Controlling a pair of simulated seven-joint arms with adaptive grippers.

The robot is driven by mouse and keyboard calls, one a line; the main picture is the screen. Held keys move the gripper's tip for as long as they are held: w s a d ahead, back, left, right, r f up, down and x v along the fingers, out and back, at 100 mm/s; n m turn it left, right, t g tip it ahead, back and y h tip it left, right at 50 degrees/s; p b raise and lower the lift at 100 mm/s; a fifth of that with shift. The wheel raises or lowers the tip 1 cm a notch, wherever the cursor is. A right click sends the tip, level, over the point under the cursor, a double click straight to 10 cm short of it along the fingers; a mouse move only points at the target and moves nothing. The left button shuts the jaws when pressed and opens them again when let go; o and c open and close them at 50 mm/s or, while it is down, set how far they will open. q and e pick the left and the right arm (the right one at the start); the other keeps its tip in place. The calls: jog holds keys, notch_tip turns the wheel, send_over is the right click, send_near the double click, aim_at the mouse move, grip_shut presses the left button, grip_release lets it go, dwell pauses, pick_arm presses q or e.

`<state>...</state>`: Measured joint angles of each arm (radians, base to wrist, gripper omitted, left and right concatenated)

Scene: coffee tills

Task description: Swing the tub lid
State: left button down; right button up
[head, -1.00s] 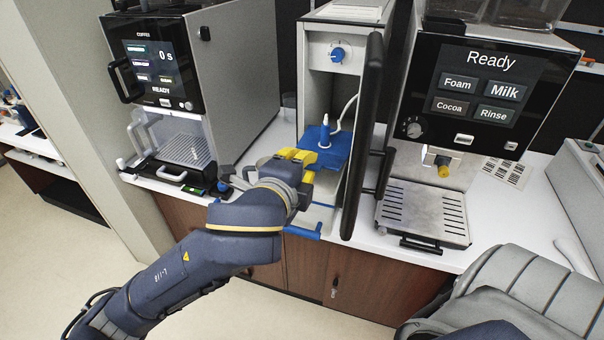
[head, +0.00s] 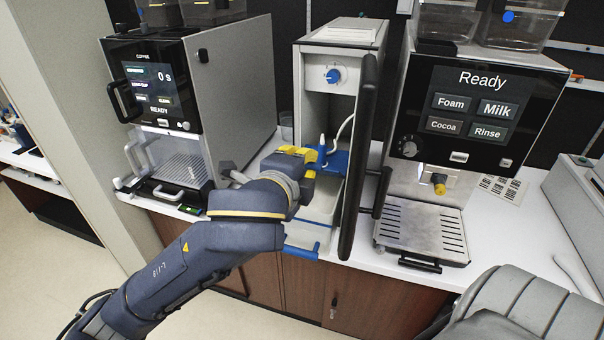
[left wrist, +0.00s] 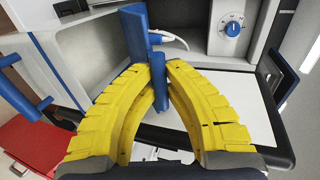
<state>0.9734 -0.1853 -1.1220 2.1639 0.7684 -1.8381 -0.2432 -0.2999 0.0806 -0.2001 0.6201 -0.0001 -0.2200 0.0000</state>
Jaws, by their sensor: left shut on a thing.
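The tub (head: 322,205) is pale, with a blue bar (head: 300,252) at its front. It stands in the open tall grey cabinet between the two drink machines. Its blue lid (head: 336,162) shows behind my left gripper (head: 312,160), near a blue upright nozzle (head: 322,146) with a pale hose. In the left wrist view the yellow fingers (left wrist: 160,80) are closed on a blue piece (left wrist: 138,40), seen nearly edge-on, which I take to be the lid. My gripper hides part of the lid in the head view. My right gripper is out of view.
The cabinet's dark door (head: 360,165) stands open just right of the tub. A coffee machine (head: 155,95) is at the left, and a machine showing "Ready" (head: 470,105) is at the right with a drip tray (head: 425,230). The right counter (head: 510,235) has free room.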

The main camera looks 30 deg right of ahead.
pick_arm(q)
jog(key=shift+r, duration=0.3)
jog(key=shift+w+d+r, duration=0.95)
jog(key=shift+d+r, duration=0.2)
jog(key=shift+w+d+r, duration=0.4)
jog(key=shift+w+d, duration=0.15)
jog(key=shift+d, duration=0.15)
jog(key=shift+w+d+r, duration=0.4)
jog(key=shift+w+d, duration=0.15)
jog(key=shift+d, duration=0.1)
jog(key=c, duration=1.4)
grip_release()
jog(key=shift+c, duration=0.2)
